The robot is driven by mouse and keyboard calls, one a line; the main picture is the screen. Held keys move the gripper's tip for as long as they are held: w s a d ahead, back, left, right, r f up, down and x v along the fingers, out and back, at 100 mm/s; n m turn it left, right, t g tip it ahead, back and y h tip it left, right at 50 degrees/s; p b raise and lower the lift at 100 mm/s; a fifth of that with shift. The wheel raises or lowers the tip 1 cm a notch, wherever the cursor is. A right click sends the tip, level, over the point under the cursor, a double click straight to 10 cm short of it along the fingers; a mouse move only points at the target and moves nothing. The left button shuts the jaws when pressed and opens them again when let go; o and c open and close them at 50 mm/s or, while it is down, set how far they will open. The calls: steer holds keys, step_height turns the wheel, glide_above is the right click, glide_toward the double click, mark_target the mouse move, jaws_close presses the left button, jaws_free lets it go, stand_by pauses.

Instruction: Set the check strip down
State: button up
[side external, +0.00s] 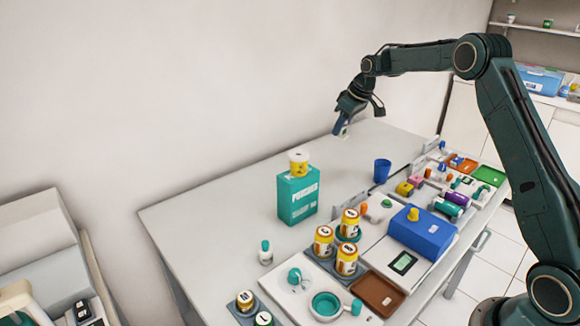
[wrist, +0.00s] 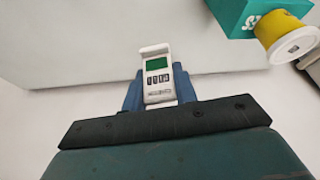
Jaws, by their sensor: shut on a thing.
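My gripper (side external: 341,124) is above the far end of the grey table, left of the blue cup in depth order and apart from the tabletop. In the wrist view, my gripper (wrist: 160,97) is shut on the check strip (wrist: 157,66), a small white piece with a green square and dark marks. The strip points away from the palm between two blue fingers. In the side view, only a small pale bit of the check strip (side external: 345,131) shows at the fingertips. Its lower end is hidden between the fingers.
A teal box (side external: 298,196) with a yellow-and-white tub (side external: 299,162) on top stands mid-table. A blue cup (side external: 382,171) stands nearer the crowded right side, with several jars, a blue box (side external: 422,232) and trays. The table's far left part (side external: 215,215) is bare.

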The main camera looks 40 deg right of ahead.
steer(key=shift+r, duration=0.1)
step_height(320, 180, up, 5)
steer(key=shift+f, duration=0.1)
steer(key=shift+w+a, duration=0.15)
steer(key=shift+a, duration=0.4)
steer(key=w+a+n+y, duration=0.1)
steer(key=w+a+n, duration=0.2)
steer(key=a, duration=1.8)
steer(key=s+a+n+g+y, duration=0.1)
steer(key=s+a+n, duration=0.15)
steer(key=a, duration=1.05)
steer(key=s+a+n, duration=0.1)
steer(key=s+a, duration=0.2)
steer(key=a, duration=1)
step_height(320, 180, down, 5)
steer(key=shift+a+r, duration=0.1)
steer(key=shift+a, duration=0.05)
step_height(320, 180, down, 16)
steer(key=shift+r, duration=0.1)
